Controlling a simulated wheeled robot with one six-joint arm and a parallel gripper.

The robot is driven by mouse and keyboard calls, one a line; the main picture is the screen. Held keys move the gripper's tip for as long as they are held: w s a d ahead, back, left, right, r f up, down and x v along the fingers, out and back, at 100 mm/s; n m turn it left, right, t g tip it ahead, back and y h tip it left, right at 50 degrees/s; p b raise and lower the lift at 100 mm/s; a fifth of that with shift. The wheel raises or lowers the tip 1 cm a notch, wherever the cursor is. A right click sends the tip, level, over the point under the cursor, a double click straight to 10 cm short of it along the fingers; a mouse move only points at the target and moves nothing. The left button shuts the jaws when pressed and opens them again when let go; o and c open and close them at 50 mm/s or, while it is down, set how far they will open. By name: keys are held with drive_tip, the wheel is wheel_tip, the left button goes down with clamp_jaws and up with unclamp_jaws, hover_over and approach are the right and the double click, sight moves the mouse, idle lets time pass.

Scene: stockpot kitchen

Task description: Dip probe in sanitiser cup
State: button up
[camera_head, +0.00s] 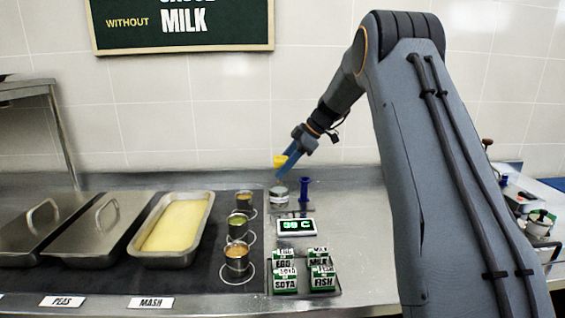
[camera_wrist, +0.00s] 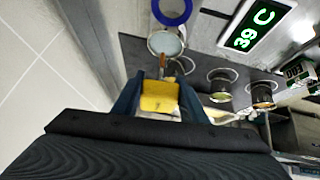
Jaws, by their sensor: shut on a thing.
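The probe has a yellow handle (camera_head: 280,161), and my gripper (camera_head: 284,164) is shut on it with blue fingers. The handle also shows in the wrist view (camera_wrist: 159,96), between the fingers. A thin metal stem points from it toward a small round cup (camera_head: 279,196) with pale liquid, which I take for the sanitiser cup. The cup shows in the wrist view (camera_wrist: 165,43) just beyond the stem. The probe is above the cup; I cannot tell whether the tip is inside the rim. A blue holder (camera_head: 305,188) stands right of the cup.
A display (camera_head: 296,227) with green digits sits in front of the cup. Several small pots, such as the front one (camera_head: 237,261), stand on the dark mat at left, beside a mash tray (camera_head: 176,226). Green-white allergen labels (camera_head: 322,283) are at the front.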

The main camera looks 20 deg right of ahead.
sight(280, 157)
drive_tip(key=shift+f+b, duration=1.55)
drive_tip(key=shift+f, duration=1.05)
drive_tip(key=shift+f, duration=0.1)
idle(0.4)
drive_tip(key=shift+r+p, duration=1.15)
drive_tip(key=shift+r, duration=3.5)
